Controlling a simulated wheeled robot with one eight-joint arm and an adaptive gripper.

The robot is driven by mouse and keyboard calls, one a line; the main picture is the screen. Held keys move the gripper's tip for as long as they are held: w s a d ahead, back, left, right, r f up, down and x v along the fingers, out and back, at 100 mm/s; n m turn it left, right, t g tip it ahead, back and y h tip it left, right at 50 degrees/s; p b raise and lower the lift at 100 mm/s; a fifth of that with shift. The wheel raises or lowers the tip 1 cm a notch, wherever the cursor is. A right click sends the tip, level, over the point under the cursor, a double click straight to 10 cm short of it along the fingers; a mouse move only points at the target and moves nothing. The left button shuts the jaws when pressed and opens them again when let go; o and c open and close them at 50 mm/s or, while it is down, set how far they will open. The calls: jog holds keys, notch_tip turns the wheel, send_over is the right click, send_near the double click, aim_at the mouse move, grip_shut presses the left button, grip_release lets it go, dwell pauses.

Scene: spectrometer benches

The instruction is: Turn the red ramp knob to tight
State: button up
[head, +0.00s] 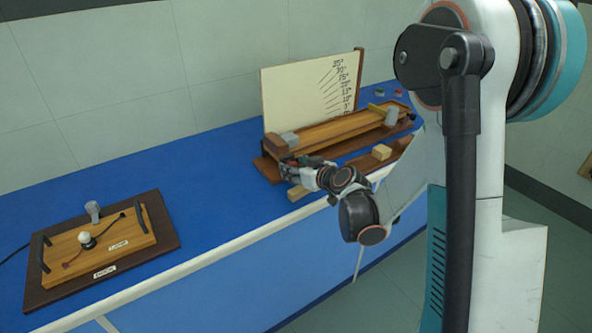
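The wooden ramp (345,130) lies on the blue bench in front of a cream board (300,98) marked with angles. A grey block (289,139) sits near the ramp's left end. My gripper (290,168) is at the front left end of the ramp, close against its dark base. The red ramp knob cannot be made out; my gripper and wrist cover that part of the ramp. The fingers are too small and dark to tell whether they are open or shut, or whether they touch anything.
A lamp board (100,243) on a dark base lies at left. The blue bench top (205,185) between them is clear.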

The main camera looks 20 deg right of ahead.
jog(key=c, duration=1)
jog(key=shift+c, duration=0.2)
jog(key=shift+m, duration=0.3)
jog(key=m+y, duration=0.2)
jog(key=shift+d+m+g, duration=0.15)
jog(key=shift+m+g, duration=0.15)
jog(key=m+y, duration=0.1)
jog(key=m, duration=0.1)
jog(key=shift+m+y, duration=0.3)
jog(key=shift+y, duration=0.1)
jog(key=m+y, duration=0.2)
jog(key=m, duration=0.1)
jog(key=shift+d+f, duration=0.1)
jog(key=shift+f, duration=0.1)
jog(key=shift+m+t+y, duration=0.5)
jog(key=shift+m, duration=1.3)
